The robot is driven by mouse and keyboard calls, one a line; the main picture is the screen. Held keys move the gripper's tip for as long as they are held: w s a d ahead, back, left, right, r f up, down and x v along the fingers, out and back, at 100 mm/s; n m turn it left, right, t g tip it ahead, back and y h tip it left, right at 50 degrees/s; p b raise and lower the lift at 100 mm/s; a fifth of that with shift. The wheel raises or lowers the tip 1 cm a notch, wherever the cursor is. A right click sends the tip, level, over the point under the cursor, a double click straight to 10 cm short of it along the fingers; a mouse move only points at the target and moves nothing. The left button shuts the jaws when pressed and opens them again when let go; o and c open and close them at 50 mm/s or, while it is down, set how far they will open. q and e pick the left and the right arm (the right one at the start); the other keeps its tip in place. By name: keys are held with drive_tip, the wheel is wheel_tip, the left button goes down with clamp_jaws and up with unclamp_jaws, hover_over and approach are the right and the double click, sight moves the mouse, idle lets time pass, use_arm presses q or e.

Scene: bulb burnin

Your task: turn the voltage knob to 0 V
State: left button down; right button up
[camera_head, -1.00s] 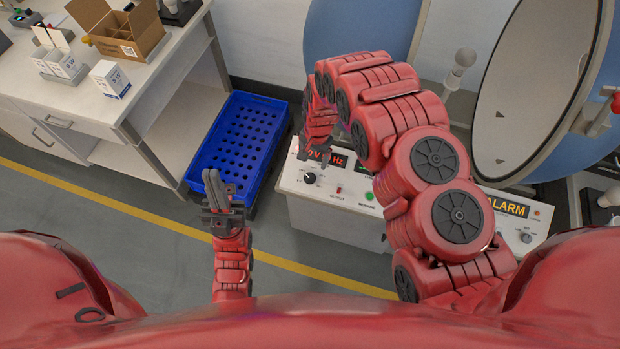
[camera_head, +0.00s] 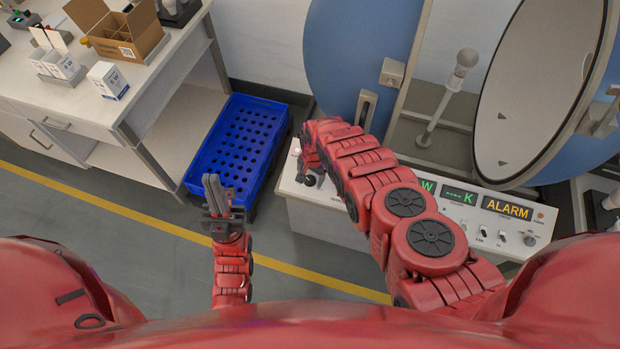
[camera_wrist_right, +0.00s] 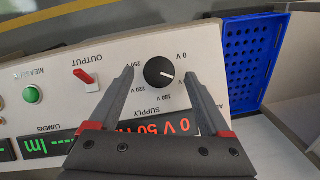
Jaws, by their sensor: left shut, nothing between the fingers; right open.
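The black voltage knob (camera_wrist_right: 159,72) is on the white panel in the right wrist view, which shows the panel upside down. Its white pointer mark is toward the right, and voltage labels ring it. My right gripper (camera_wrist_right: 160,76) is open, with one finger on each side of the knob; I cannot tell whether they touch it. In the head view my right gripper (camera_head: 308,176) is over the panel's left end and largely covers the knob. The red supply display (camera_wrist_right: 175,124) shows "0 V 50 Hz" in part; a finger may hide leading digits. My left gripper (camera_head: 212,182) is shut and empty.
A red output switch (camera_wrist_right: 86,78) and a green measure button (camera_wrist_right: 32,95) sit beside the knob. A blue crate (camera_head: 190,177) stands left of the console (camera_head: 330,218). The open sphere (camera_head: 535,85) with a lamp post (camera_head: 447,100) rises behind.

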drive_tip(key=shift+f+b, duration=0.3)
drive_tip(key=shift+f, duration=0.45)
clamp_jaws()
